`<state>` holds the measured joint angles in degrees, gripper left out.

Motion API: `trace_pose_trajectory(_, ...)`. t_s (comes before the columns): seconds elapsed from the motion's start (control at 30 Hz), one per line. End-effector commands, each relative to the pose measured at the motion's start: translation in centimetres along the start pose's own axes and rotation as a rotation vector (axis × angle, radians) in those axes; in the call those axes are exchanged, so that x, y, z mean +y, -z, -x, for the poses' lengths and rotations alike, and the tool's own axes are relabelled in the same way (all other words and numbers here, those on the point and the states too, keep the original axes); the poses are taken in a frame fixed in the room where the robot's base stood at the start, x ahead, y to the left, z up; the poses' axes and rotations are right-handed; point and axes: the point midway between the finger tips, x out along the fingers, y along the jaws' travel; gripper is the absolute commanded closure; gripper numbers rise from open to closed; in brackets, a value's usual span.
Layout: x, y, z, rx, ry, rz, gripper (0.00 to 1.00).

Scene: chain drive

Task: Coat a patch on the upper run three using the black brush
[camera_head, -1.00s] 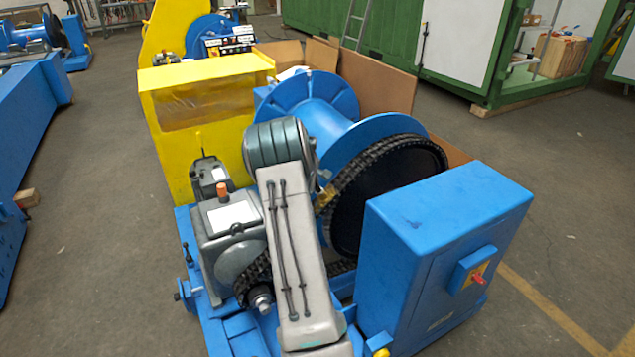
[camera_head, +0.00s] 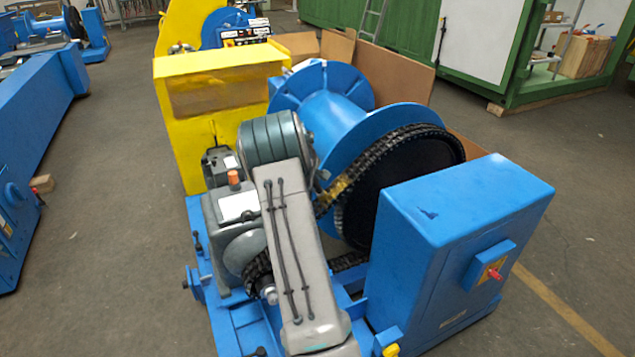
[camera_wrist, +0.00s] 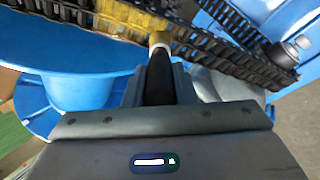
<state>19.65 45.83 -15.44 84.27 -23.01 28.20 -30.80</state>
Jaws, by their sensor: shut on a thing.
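My gripper (camera_wrist: 158,82) is shut on the black brush (camera_wrist: 159,75), whose dark handle sits upright between the fingers in the wrist view. Its pale, yellowish tip (camera_wrist: 160,40) is at the edge of the black chain (camera_wrist: 225,58); I cannot tell whether it touches. A yellow stretch (camera_wrist: 130,18) shows on the chain just left of the tip. In the head view the chain (camera_head: 385,142) runs over the large dark wheel, with a yellowish patch (camera_head: 341,187) beside my arm. My arm hides the gripper and brush there.
A blue cabinet (camera_head: 465,245) with a red switch stands right of the chain. A grey gearbox (camera_head: 230,215) and yellow guard (camera_head: 205,110) are on the left. The blue drum (camera_head: 335,118) is behind. Open floor lies either side.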

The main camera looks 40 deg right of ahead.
Motion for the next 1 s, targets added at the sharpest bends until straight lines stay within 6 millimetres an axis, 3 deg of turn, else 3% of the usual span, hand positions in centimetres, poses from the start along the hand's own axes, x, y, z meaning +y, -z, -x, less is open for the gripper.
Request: trace_pose_trajectory(1.0, -5.4, 2.7, -1.4, -0.001, 0.001, 0.000, 0.99)
